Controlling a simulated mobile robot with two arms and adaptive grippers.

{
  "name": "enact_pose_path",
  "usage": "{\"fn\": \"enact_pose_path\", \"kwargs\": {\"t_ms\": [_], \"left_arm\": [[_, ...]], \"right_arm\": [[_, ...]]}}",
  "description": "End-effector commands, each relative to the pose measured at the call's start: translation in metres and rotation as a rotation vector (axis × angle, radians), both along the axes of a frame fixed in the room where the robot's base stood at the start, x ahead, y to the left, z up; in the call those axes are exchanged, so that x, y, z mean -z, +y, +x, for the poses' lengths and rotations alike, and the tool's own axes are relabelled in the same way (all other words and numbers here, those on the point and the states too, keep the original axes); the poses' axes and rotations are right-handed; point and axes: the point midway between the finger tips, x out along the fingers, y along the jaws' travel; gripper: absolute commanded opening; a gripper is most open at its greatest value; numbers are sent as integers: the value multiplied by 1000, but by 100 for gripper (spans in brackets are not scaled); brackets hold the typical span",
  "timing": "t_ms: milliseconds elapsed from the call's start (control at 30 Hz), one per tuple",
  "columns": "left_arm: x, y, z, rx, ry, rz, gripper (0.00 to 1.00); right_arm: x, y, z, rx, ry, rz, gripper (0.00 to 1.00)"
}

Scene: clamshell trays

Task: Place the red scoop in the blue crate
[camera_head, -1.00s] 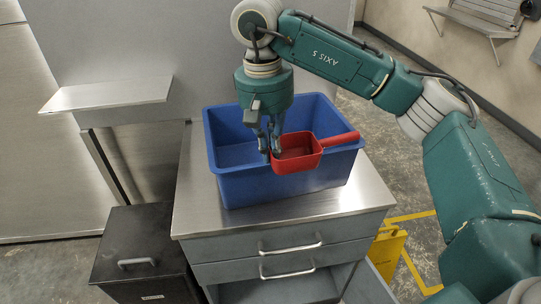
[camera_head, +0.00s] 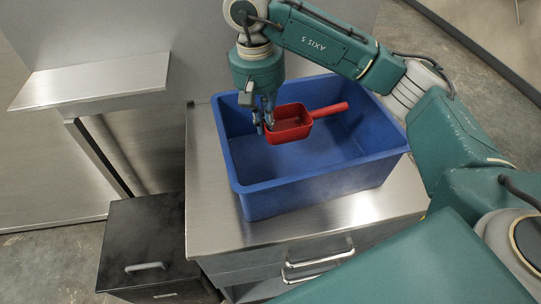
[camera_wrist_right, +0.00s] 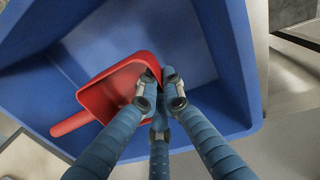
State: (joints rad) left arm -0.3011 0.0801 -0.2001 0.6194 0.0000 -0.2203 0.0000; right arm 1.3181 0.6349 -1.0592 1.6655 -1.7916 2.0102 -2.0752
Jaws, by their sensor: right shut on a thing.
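The red scoop (camera_head: 290,128) is held by its cup wall, with its handle pointing right and slightly up in the head view. My right gripper (camera_head: 265,122) is shut on the scoop's left side. The scoop is over the open blue crate (camera_head: 318,188), within its rim as seen in the head view. The right wrist view shows the gripper fingers (camera_wrist_right: 160,105) on the edge of the scoop (camera_wrist_right: 112,92), with the blue crate (camera_wrist_right: 222,42) around and below. I cannot tell whether the scoop touches the crate floor. My left gripper is not in view.
The crate stands on a steel-topped cabinet (camera_head: 208,215) with drawers. A dark box with a handle (camera_head: 150,235) stands at the lower left. A steel shelf (camera_head: 95,80) is at the left. Bare steel top lies left of and in front of the crate.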

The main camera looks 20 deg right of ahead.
Motion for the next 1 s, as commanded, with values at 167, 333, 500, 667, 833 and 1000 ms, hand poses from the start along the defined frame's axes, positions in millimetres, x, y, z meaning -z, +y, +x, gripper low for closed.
{"fn": "enact_pose_path", "kwargs": {"t_ms": [167,333,500,667,833,1000], "left_arm": [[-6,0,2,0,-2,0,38],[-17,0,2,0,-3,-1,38],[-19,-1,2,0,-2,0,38],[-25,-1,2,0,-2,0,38],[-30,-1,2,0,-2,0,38],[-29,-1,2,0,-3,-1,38]], "right_arm": [[49,1,-2,0,7,2,0],[79,0,0,0,2,-1,0],[93,0,1,0,-1,0,0],[110,0,0,1,3,-1,0],[130,0,0,0,0,0,0],[131,0,1,0,-3,0,0]]}}
